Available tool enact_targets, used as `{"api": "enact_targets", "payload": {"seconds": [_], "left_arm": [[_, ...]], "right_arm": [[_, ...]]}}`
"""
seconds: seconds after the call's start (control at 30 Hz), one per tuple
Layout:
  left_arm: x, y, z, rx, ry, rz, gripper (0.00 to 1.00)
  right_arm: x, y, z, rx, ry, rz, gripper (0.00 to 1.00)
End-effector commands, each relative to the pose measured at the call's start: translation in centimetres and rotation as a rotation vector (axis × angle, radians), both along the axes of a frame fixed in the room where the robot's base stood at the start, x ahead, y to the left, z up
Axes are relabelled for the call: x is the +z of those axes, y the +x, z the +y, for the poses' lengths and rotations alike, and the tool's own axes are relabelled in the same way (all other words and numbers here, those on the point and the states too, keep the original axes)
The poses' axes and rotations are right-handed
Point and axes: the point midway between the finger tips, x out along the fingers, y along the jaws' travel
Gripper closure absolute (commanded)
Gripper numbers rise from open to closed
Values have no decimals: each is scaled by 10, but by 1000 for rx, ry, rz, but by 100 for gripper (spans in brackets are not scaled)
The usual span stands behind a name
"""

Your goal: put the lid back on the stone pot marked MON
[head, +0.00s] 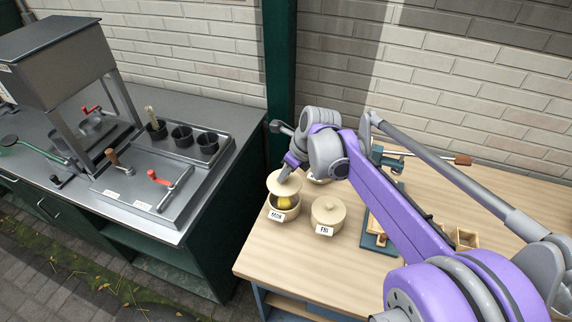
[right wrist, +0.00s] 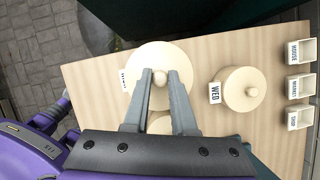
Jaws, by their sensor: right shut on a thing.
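The stone pot marked MON (head: 284,211) stands at the left part of the wooden table, with something yellow showing in its mouth. Its round pale lid (head: 284,189) is over the pot, with a gap at the front through which the yellow shows. In the right wrist view the lid (right wrist: 150,62) covers most of the pot, and only part of the label (right wrist: 124,78) shows. My right gripper (right wrist: 160,78) is shut on the lid's knob; it also shows above the lid in the head view (head: 287,172). My left gripper is not in view.
A lidded pot marked FRI (head: 328,214) stands close to the right of MON. A lidded pot marked WED (right wrist: 241,92) and labelled small boxes (right wrist: 300,84) show in the wrist view. A dark green post (head: 280,75) rises behind the table.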

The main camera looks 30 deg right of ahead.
Motion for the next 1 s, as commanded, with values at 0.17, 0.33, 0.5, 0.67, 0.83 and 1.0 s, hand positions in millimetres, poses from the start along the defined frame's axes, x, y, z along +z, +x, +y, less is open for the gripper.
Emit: {"api": "enact_targets", "payload": {"seconds": [0.17,0.33,0.5,0.67,0.83,1.0], "left_arm": [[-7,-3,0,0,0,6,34],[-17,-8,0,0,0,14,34],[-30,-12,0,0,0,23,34],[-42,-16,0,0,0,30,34],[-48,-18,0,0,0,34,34],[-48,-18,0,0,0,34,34]], "right_arm": [[-9,-1,0,-1,0,3,100],[-24,-1,0,1,0,4,100],[-41,-1,0,2,0,4,100],[-56,-1,0,3,-1,4,100],[-64,0,0,3,0,2,100],[-64,0,0,3,1,1,100]]}}
